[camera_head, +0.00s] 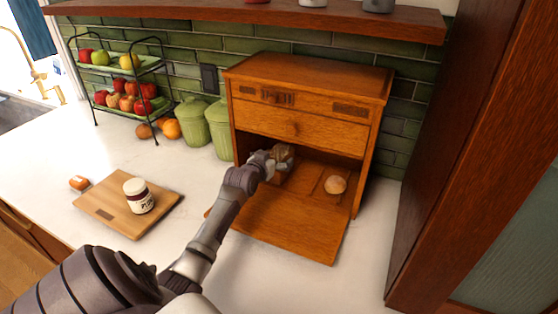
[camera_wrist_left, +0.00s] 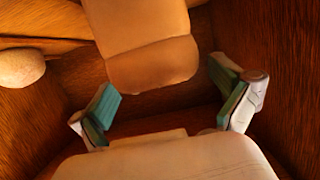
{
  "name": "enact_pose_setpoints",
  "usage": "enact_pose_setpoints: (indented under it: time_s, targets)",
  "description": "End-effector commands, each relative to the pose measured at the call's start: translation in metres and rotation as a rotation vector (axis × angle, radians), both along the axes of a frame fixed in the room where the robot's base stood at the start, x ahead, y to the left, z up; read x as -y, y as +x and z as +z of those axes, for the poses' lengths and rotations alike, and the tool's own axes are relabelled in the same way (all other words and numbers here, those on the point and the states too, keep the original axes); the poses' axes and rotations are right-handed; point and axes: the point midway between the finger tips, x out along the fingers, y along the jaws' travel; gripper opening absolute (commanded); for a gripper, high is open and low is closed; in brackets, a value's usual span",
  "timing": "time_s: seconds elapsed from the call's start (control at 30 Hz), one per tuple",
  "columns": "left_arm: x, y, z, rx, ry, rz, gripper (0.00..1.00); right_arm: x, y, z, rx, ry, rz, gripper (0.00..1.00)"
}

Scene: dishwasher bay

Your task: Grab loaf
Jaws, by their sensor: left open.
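The loaf (camera_wrist_left: 153,60) is brown and fills the upper middle of the left wrist view. In the head view the loaf (camera_head: 283,152) shows inside the open wooden bread box (camera_head: 310,106), partly hidden by my gripper. My left gripper (camera_head: 264,163) reaches into the box from the front. In the left wrist view its two green-padded fingers (camera_wrist_left: 172,112) are apart, with the near end of the loaf between and just beyond them. I cannot tell whether they touch it. My right gripper is not in view.
A round roll (camera_head: 335,184) lies in the box, right of the loaf. The lowered door (camera_head: 290,228) lies in front. A cutting board (camera_head: 103,210) with a jar (camera_head: 138,195) sits to the left. Green canisters (camera_head: 193,122) and a fruit rack (camera_head: 123,66) stand behind.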

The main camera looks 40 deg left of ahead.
Motion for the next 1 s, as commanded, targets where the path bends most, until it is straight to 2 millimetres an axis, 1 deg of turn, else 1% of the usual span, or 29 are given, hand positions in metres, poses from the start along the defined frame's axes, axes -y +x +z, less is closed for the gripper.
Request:
enact_pose_setpoints:
  time_s: [0.03, 0.13, 0.4, 0.83, 1.0]
  targets:
    - [-0.0022, 0.0057, -0.0016, -0.001, 0.0, 0.0, 1.0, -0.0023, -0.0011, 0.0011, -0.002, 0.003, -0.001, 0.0]
    - [-0.0046, 0.0121, -0.0045, -0.001, -0.001, 0.001, 1.0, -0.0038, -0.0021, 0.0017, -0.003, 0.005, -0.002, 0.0]
    - [-0.0049, 0.014, -0.0056, 0.0, 0.001, 0.0, 1.0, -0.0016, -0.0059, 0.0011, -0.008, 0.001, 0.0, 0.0]
    - [-0.0048, 0.0136, -0.006, -0.001, 0.0, 0.0, 0.29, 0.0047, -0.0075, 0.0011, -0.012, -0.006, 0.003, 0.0]
    - [-0.005, 0.0139, -0.0047, 0.002, 0.001, 0.001, 0.28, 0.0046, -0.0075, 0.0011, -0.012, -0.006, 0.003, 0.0]
